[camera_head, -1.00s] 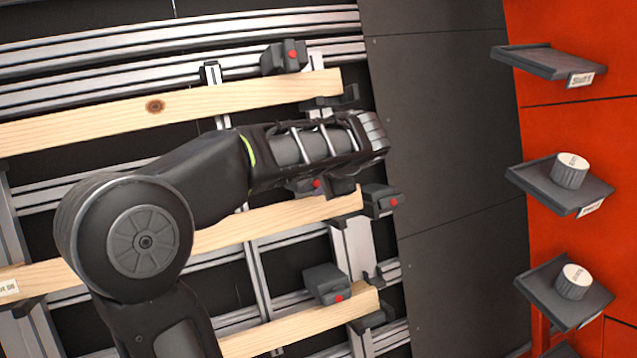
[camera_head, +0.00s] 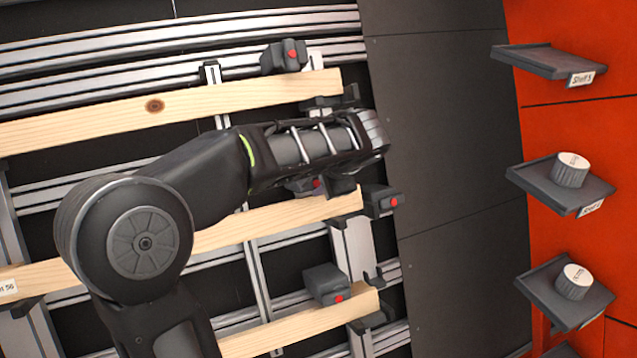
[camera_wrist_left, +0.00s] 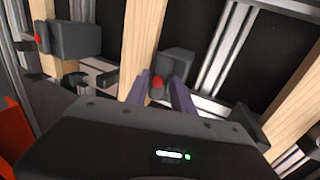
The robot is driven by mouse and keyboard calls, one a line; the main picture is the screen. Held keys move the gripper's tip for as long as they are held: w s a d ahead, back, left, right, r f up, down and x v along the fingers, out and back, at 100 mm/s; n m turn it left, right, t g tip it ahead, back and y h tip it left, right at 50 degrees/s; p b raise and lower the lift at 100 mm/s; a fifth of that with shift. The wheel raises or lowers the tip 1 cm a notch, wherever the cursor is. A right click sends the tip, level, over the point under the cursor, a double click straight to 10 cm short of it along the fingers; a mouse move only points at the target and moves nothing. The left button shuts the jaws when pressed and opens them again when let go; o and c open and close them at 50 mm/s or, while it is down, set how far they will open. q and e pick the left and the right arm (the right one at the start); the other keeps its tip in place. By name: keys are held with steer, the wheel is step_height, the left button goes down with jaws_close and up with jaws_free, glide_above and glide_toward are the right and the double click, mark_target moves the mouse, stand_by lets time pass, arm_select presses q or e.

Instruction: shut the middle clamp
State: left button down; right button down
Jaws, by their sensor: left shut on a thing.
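The middle clamp (camera_head: 303,186) is a dark block with a red dot, at the upper edge of the middle wooden board (camera_head: 280,222). My gripper covers part of it in the head view. In the left wrist view the middle clamp (camera_wrist_left: 178,64) stands beside the board (camera_wrist_left: 143,40), and its red dot lies between my purple-grey fingers. My left gripper (camera_wrist_left: 161,92) is shut on this clamp. In the head view the fingertips are mostly hidden behind the hand. My right gripper is in neither view.
The upper clamp (camera_head: 284,58) and lower clamp (camera_head: 322,284) sit by the neighbouring boards. A dark block (camera_head: 380,201) with a red dot is at the middle board's end. Small shelves (camera_head: 545,62) stick out from the orange wall. The dark panel (camera_head: 455,130) between is clear.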

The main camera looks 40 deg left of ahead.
arm_select(q)
steer(key=shift+s+d+f, duration=0.1)
steer(key=shift+s+f, duration=0.05)
steer(key=shift+f, duration=0.25)
steer(key=shift+r, duration=0.1)
steer(key=m+g+p, duration=0.1)
steer(key=m+p, duration=0.1)
steer(key=p, duration=0.1)
steer(key=m+g+y+p, duration=0.1)
steer(key=m+p, duration=0.2)
steer(key=p, duration=0.1)
steer(key=shift+d+r+p, duration=0.15)
steer(key=shift+r+p, duration=0.05)
steer(key=shift+p, duration=0.1)
steer(key=shift+f+m+y+p, duration=0.2)
steer(key=shift+m+y+p, duration=0.2)
steer(key=shift+m+p, duration=0.3)
steer(key=shift+f, duration=0.15)
steer(key=shift+w+r+m, duration=0.2)
steer(key=shift+w+m, duration=0.05)
steer(key=shift+m, duration=0.05)
